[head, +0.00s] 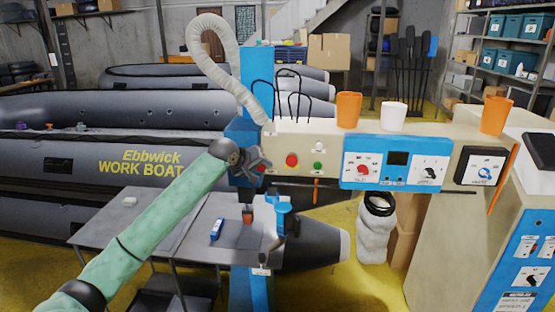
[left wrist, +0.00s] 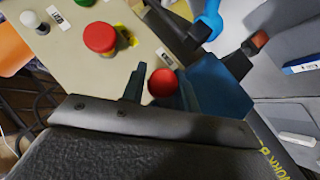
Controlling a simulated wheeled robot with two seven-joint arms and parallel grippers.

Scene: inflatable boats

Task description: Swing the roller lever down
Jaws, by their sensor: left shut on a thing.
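A red ball knob (left wrist: 162,82) shows between the fingers of my left gripper (left wrist: 150,88) in the left wrist view. It looks like the end of the roller lever; the rest of the lever is hidden. In the head view my left gripper (head: 257,161) is at the blue machine head (head: 240,130), left of the control panel, and is shut on the lever. Below it is a reddish-brown block (head: 247,216) over the grey worktable (head: 200,240). My right gripper is not in view.
A red button (head: 292,160) and a green button (head: 318,165) sit close to the right of the gripper. Orange and white cups stand on the machine arm (head: 430,130). A grey boat (head: 100,140) lies behind.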

